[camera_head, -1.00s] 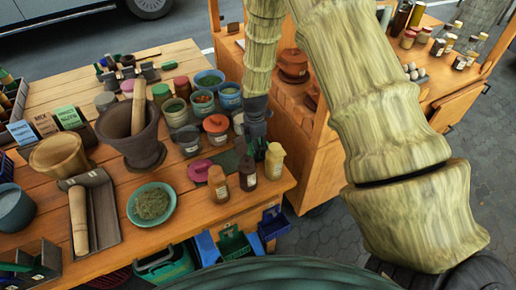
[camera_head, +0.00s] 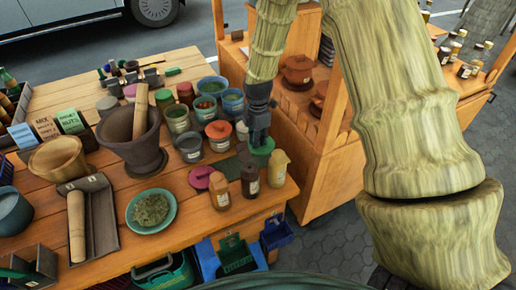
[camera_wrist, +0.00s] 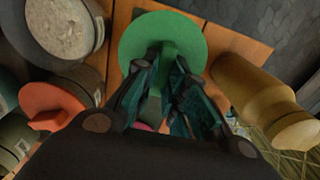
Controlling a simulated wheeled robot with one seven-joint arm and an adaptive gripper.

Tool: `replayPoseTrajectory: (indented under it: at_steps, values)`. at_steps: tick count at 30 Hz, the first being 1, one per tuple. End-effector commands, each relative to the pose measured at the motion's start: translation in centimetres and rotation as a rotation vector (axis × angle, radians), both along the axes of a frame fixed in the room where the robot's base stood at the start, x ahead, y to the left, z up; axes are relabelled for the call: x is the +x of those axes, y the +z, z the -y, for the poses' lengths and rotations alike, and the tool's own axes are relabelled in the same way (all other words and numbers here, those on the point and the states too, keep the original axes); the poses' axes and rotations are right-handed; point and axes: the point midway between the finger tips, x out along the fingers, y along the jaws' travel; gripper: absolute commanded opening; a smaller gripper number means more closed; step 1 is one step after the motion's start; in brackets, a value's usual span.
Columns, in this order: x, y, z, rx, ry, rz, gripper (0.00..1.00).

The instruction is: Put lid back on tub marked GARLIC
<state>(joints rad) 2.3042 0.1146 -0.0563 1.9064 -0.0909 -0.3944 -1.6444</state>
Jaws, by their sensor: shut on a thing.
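A green lid (camera_head: 262,146) is held in my gripper (camera_head: 259,136) near the right edge of the table, behind two small bottles. In the wrist view the fingers (camera_wrist: 160,100) close around the raised grip of the round green lid (camera_wrist: 188,32). Several tubs stand to the left. One open tub (camera_wrist: 65,25) with pale contents shows at the wrist view's upper left, and a tub with an orange lid (camera_head: 218,130) stands left of my gripper. The tub labels are too small to read, so I cannot tell which is marked GARLIC.
A brown bottle (camera_head: 250,180) and a yellowish bottle (camera_head: 278,168) stand close in front of my gripper. A pink lid (camera_head: 201,177) lies on the table (camera_head: 185,235). A mortar (camera_head: 132,140) and a green bowl (camera_head: 152,209) are further left.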

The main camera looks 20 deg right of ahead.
Motion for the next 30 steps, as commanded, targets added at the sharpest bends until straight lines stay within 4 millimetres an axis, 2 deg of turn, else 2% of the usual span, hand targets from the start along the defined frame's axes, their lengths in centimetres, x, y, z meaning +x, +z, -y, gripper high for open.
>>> replayPoseTrajectory:
  at_steps: [8,13,30]
  values:
    - [0.1,2.4,0.0,0.0,-0.003,0.002,0.0]
    - [1.0,3.6,0.2,-0.003,-0.036,-0.002,0.0]
    - [9.0,7.8,0.6,-0.009,-0.36,-0.011,0.0]
